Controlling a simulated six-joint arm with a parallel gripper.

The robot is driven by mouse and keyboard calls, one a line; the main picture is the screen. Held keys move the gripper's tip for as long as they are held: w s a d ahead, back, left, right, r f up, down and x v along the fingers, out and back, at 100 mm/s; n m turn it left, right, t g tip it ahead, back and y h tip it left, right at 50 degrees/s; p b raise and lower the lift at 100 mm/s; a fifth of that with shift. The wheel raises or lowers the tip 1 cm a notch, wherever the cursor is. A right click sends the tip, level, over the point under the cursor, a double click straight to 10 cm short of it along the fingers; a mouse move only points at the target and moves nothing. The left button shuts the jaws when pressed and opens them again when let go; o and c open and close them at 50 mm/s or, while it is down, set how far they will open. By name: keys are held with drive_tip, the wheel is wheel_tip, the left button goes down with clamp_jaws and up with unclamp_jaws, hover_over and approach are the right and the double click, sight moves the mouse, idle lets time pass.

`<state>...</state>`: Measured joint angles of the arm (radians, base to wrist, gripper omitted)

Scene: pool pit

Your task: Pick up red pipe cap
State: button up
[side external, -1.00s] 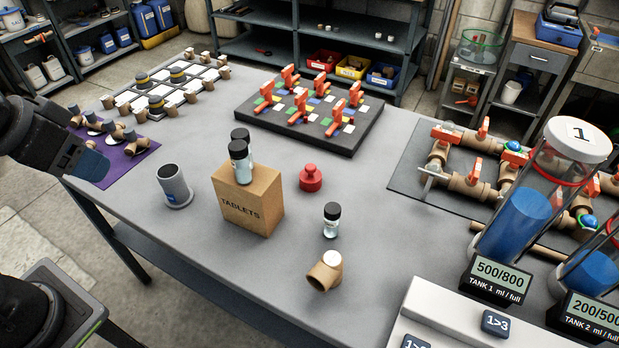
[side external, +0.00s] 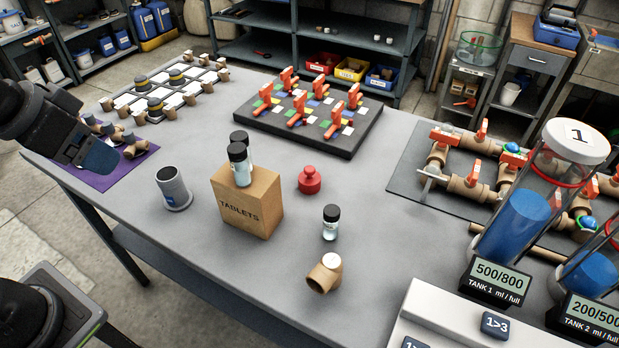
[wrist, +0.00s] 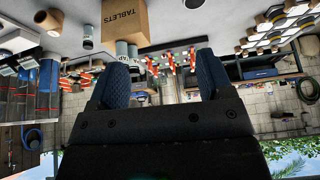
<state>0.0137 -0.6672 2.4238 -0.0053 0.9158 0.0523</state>
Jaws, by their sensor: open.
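The red pipe cap (side external: 309,181) stands upright on the grey table in the side external view, to the right of the cardboard TABLETS box (side external: 247,203). I cannot make it out in the wrist view. My gripper (side external: 102,158) is at the far left in the side external view, in front of the purple mat and well away from the cap. In the wrist view my gripper (wrist: 162,68) shows two blue fingers spread apart with nothing held between them. The box also shows upside down in the wrist view (wrist: 124,20).
A grey cup (side external: 174,188) stands left of the box. A brown elbow fitting (side external: 324,274) lies in front. A black board (side external: 345,145) with red valves lies behind. Bare table surrounds the cap.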

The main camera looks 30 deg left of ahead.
drive_tip(key=w+d+r+m+g, duration=0.1)
drive_tip(key=w+d+r+m, duration=0.2)
drive_tip(key=w, duration=0.6)
drive_tip(key=m+g+h, duration=0.1)
drive_tip(key=m+g, duration=0.3)
drive_tip(key=m, duration=0.6)
hover_over(308, 168)
drive_tip(key=a, duration=0.1)
wheel_tip(308, 168, down, 14)
drive_tip(key=f, duration=0.8)
drive_tip(key=shift+w+d+f, duration=0.15)
drive_tip(key=shift+d+f, duration=0.4)
drive_tip(key=shift+f, duration=1.15)
drive_tip(key=shift+d+f, duration=0.15)
drive_tip(key=shift+f, duration=1.15)
drive_tip(key=shift+c, duration=0.3)
drive_tip(key=c, duration=0.7)
